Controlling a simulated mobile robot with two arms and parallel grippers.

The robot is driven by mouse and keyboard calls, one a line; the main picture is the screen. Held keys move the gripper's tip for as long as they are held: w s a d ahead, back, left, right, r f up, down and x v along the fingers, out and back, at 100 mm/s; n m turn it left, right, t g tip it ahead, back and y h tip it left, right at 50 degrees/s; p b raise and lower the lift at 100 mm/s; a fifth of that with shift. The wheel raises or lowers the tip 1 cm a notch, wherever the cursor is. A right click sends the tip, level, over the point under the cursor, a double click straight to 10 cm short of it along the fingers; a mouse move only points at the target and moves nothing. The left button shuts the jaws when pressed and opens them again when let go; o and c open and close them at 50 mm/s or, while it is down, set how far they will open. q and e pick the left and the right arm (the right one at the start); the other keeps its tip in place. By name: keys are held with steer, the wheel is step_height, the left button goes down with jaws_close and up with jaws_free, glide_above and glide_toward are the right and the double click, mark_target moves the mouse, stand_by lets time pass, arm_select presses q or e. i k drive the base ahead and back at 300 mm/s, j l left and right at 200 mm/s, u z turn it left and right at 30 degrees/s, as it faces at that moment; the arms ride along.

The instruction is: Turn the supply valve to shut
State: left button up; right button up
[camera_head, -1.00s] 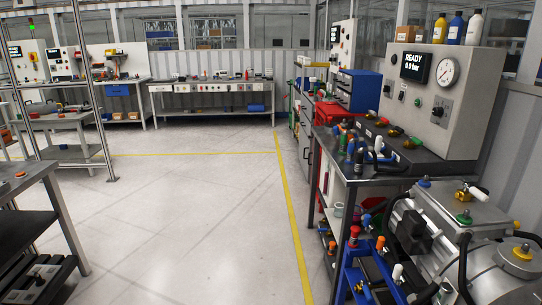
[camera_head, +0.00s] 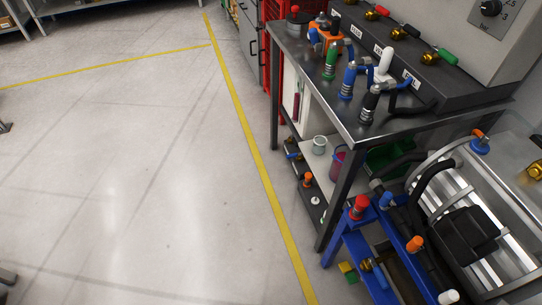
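Several small brass valves with coloured handles sit in a row on the dark sloped block on the bench at upper right. One has a green handle (camera_head: 447,56), and another has a red handle (camera_head: 380,11). White labels are on the block's front, too small to read surely. More coloured handles stand lower down: a red knob (camera_head: 359,207) and an orange knob (camera_head: 414,244) on the blue frame, and an orange-topped blue fitting (camera_head: 480,142) on the machine. I cannot tell which is the supply valve. Neither of my grippers is in view.
The metal bench (camera_head: 345,112) carries upright hose couplings, including a green one (camera_head: 331,62) and a white-topped one (camera_head: 384,66). The blue frame (camera_head: 352,262) and machine (camera_head: 468,235) stand at lower right. Open floor with a yellow line (camera_head: 254,165) lies left.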

mark_target(296, 154)
steer(key=i+j+z, duration=0.5)
steer(key=i, duration=0.15)
steer(key=z, duration=0.6)
steer(key=i+j+z, duration=0.1)
steer(key=j+z, duration=0.95)
